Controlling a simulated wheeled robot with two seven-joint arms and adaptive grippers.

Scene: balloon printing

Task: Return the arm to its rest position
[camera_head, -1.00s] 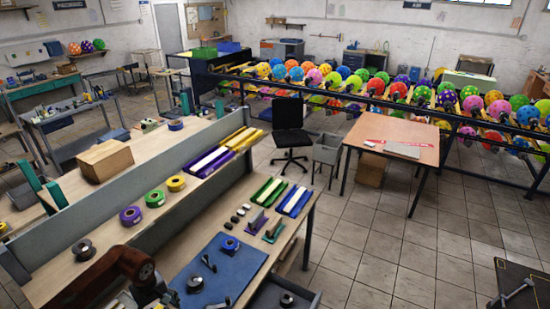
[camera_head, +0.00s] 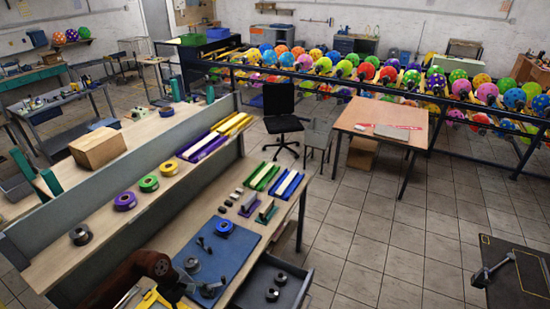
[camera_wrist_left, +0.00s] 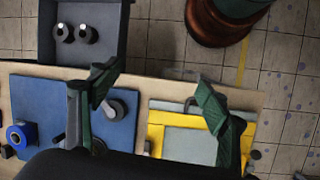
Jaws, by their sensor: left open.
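My left arm enters the head view at the lower left, over the front of the workbench (camera_head: 205,215). Its gripper (camera_head: 188,287) is dark and partly cut off there. In the left wrist view the two green-padded fingers (camera_wrist_left: 158,103) stand wide apart with nothing between them. They hang above the bench edge, between the blue mat (camera_wrist_left: 60,100) and a yellow-framed grey plate (camera_wrist_left: 190,140). The mat (camera_head: 218,252) carries a blue tape roll (camera_head: 225,227) and dark metal parts. My right gripper is not visible.
An open grey drawer (camera_head: 300,277) holding small round parts juts from the bench front. A dark board (camera_head: 525,275) is at lower right. Tiled floor lies clear between.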

